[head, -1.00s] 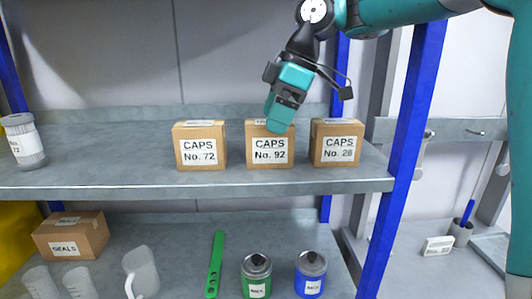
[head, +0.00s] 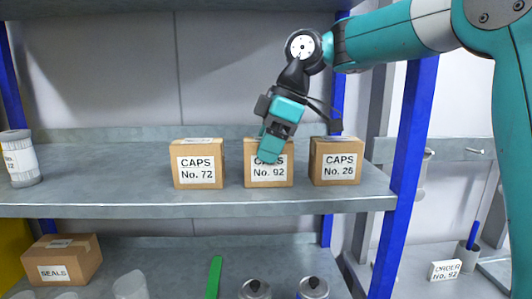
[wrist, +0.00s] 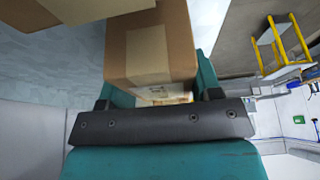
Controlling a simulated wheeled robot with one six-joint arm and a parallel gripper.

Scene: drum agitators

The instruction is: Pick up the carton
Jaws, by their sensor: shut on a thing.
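The carton labelled CAPS No. 92 (head: 284,179) is a brown box with a white label, standing upright on the upper shelf between two like cartons. My gripper (head: 268,157) reaches down from above and covers part of its front and label. In the wrist view a carton (wrist: 150,58) with a tape strip lies between the teal fingers of my gripper (wrist: 155,95), which is shut on it. The carton's base looks level with its neighbours' bases, with no clear gap above the shelf.
CAPS No. 72 (head: 197,163) stands close on the left and CAPS No. 28 (head: 336,161) close on the right. A blue post (head: 410,130) rises at the shelf's right end. A card reading ORDER No. 92 (head: 445,270) stands at lower right. The shelf's left middle is clear.

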